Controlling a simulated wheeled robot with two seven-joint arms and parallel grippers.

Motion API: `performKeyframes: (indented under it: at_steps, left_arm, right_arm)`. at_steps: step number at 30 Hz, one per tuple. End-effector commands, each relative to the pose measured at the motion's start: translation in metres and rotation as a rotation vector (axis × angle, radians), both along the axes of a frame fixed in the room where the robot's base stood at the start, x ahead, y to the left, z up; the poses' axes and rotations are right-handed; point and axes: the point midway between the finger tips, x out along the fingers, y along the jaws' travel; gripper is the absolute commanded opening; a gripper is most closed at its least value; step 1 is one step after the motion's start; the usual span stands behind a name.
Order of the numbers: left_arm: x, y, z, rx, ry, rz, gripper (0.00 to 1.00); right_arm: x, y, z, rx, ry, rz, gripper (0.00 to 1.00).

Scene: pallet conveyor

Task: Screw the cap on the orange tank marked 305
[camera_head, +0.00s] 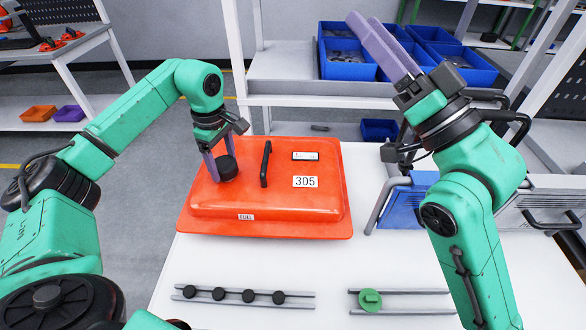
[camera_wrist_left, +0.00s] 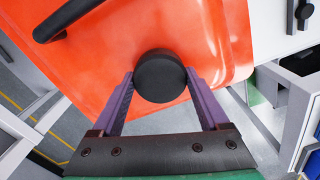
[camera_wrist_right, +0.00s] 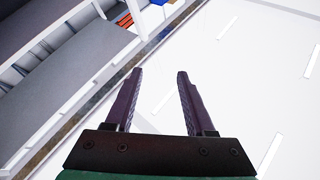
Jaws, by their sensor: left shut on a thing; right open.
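The orange tank (camera_head: 265,210) marked 305 lies flat on the white table, with a black handle (camera_head: 265,164) on its top. A round black cap (camera_head: 227,168) is at the left part of the tank's top; it also shows in the left wrist view (camera_wrist_left: 160,75). My left gripper (camera_head: 219,172) points down and is shut on the cap, its purple fingers on either side. Whether the cap sits fully on the neck is hidden. My right gripper (camera_head: 383,45) is raised over the right side, open and empty; its fingers also show in the right wrist view (camera_wrist_right: 158,98).
A rail with several black knobs (camera_head: 249,296) and a rail with a green knob (camera_head: 370,299) lie at the table's front. Blue bins (camera_head: 347,59) stand on the shelf behind. A blue box (camera_head: 405,203) and a grey metal case (camera_head: 540,212) are at right.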

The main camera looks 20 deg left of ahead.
Motion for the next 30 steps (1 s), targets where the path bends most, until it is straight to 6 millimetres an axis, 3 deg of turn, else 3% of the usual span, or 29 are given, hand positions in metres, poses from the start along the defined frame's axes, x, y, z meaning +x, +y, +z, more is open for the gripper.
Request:
performKeyframes:
  at_steps: [1, 6, 9, 13, 15, 18, 30]
  left_arm:
    - [0.001, 0.0, 0.001, 0.0, -0.003, 0.001, 0.23]
    - [0.001, 0.0, 0.001, 0.0, -0.003, 0.001, 0.23]
    - [0.001, 0.0, 0.001, -0.001, -0.003, 0.001, 0.23]
    - [0.001, 0.0, 0.001, -0.001, -0.003, 0.0, 0.23]
    - [0.001, 0.0, 0.001, -0.001, -0.003, 0.0, 0.23]
    - [0.0, 0.0, 0.001, -0.001, -0.003, 0.0, 0.23]
    - [0.0, 0.0, 0.001, -0.001, -0.002, 0.0, 0.23]
  right_arm:
    - [0.012, 0.018, -0.03, -0.017, 0.128, 0.05, 0.55]
    - [0.04, 0.067, -0.144, -0.054, 0.6, 0.196, 0.55]
    - [0.042, 0.09, -0.212, -0.066, 0.871, 0.261, 0.55]
    - [0.034, 0.11, -0.279, -0.074, 1.141, 0.315, 0.55]
    - [0.028, 0.115, -0.3, -0.075, 1.228, 0.33, 0.55]
    - [0.025, 0.121, -0.313, -0.076, 1.284, 0.339, 0.55]
    - [0.046, 0.18, -0.323, -0.075, 1.287, 0.341, 0.55]
